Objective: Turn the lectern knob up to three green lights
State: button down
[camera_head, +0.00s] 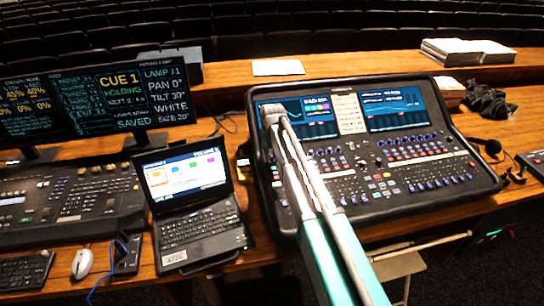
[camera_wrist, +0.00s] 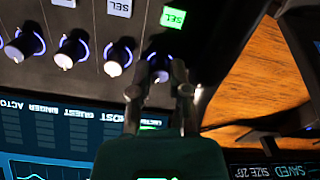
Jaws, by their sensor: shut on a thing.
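The end knob (camera_wrist: 158,68) of a row on the mixing console (camera_head: 400,205) is dark with a pale pointer, partly covered by my fingers. My gripper (camera_wrist: 163,72) is shut on it in the wrist view, a finger at each side. A green-lit SEL button (camera_wrist: 172,18) lies just above that knob. No row of three green lights can be made out. In the head view my gripper (camera_head: 272,114) is at the console's upper left, and it hides the knob.
Neighbouring knobs (camera_wrist: 70,48) with bluish rings stand close on the left in the wrist view. The console screen (camera_wrist: 60,140) lies below them. A laptop (camera_head: 190,190) stands left of the console, with monitors (camera_head: 125,95) behind it. Papers (camera_head: 278,67) lie at the back.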

jog(key=shift+m, duration=1)
jog(key=c, duration=0.9)
grip_release()
jog(key=shift+o, duration=0.2)
jog(key=shift+r, duration=0.1)
